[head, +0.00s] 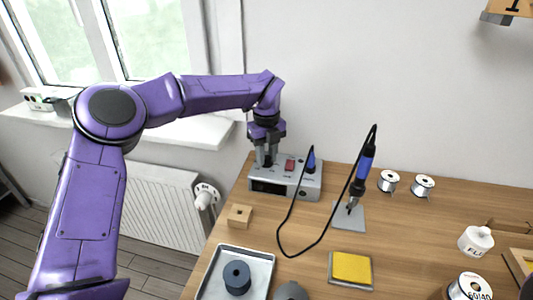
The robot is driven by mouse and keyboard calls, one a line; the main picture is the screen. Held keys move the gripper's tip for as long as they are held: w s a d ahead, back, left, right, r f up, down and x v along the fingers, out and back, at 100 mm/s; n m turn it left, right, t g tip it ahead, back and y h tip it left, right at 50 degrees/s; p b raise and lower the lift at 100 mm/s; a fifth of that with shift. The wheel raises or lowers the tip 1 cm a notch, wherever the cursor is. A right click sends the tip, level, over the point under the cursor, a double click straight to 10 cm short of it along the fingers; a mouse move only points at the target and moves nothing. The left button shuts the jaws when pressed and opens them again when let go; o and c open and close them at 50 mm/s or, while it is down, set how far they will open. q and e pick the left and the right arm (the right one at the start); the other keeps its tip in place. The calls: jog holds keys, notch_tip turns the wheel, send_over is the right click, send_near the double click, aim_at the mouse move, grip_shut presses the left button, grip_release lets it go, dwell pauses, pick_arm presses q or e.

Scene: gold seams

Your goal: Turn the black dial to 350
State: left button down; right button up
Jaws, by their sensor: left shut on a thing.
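The grey soldering station (307,191) stands at the back left of the wooden table, with a dark display on its front. My left gripper (267,163) points straight down onto the left part of the station's top. It is shut on the black dial there. The dial is mostly hidden between the fingers, and its setting cannot be read. A red switch (290,164) sits just right of the gripper. My right gripper is not in view.
A blue plug (311,161) on the station's right side leads by a black cable to the blue soldering iron (363,165) in its stand. A wooden block (240,216), a metal tray (209,283), a yellow sponge (352,268) and solder spools (422,186) are on the table.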

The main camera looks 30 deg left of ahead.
pick_arm(q)
jog(key=m+p, duration=0.2)
jog(key=m, duration=0.1)
jog(key=shift+r+m, duration=0.25)
jog(key=shift+m, duration=0.05)
jog(key=m+p, duration=0.3)
jog(key=m, duration=0.1)
jog(key=shift+m+p, duration=0.3)
jog(key=m+p, duration=0.2)
jog(key=m, duration=0.1)
jog(key=shift+m, duration=0.3)
jog(key=m+p, duration=0.3)
jog(key=m, duration=0.1)
jog(key=m+p, duration=0.2)
jog(key=m, duration=0.2)
jog(key=shift+w, duration=0.1)
jog(key=m+p, duration=0.2)
jog(key=m, duration=0.2)
jog(key=shift+m, duration=0.3)
jog(key=m+p, duration=0.1)
jog(key=m, duration=0.2)
jog(key=shift+m, duration=0.3)
jog(key=shift+m+p, duration=0.5)
jog(key=shift+m, duration=1.3)
jog(key=shift+f, duration=0.1)
